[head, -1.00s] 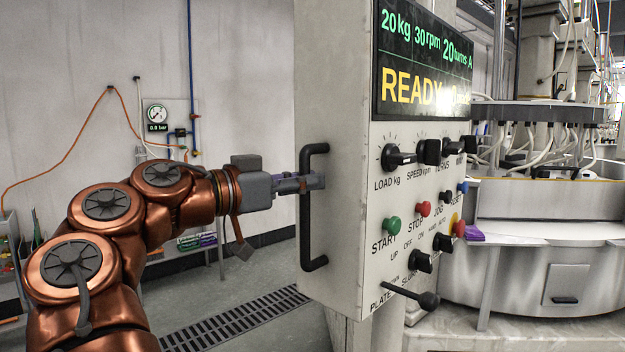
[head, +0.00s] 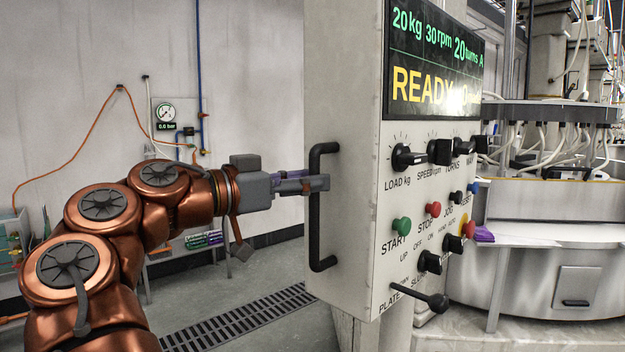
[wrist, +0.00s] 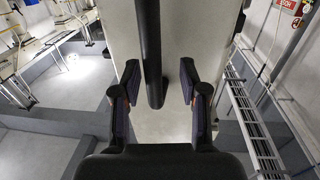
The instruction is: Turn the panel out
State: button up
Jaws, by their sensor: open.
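The control panel (head: 350,235) is a pale box with a screen reading READY, knobs and coloured buttons. A black vertical bar handle (head: 315,225) stands on its left side in the head view. My gripper (head: 322,184) is at the upper part of this handle, its fingers reaching just past the bar. In the wrist view the handle (wrist: 151,45) passes between the two open fingers of my gripper (wrist: 160,82), nearer the left finger. I see a gap on the right of the bar; contact on the left is unclear.
A large round lapping machine (head: 560,255) stands behind the panel at the right. A purple cloth (head: 484,235) lies on its edge. A gauge (head: 165,113) with an orange hose hangs on the left wall. A floor grate (head: 240,320) runs below.

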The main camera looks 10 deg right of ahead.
jog(key=v, duration=1.1)
dwell(0.3)
dwell(0.3)
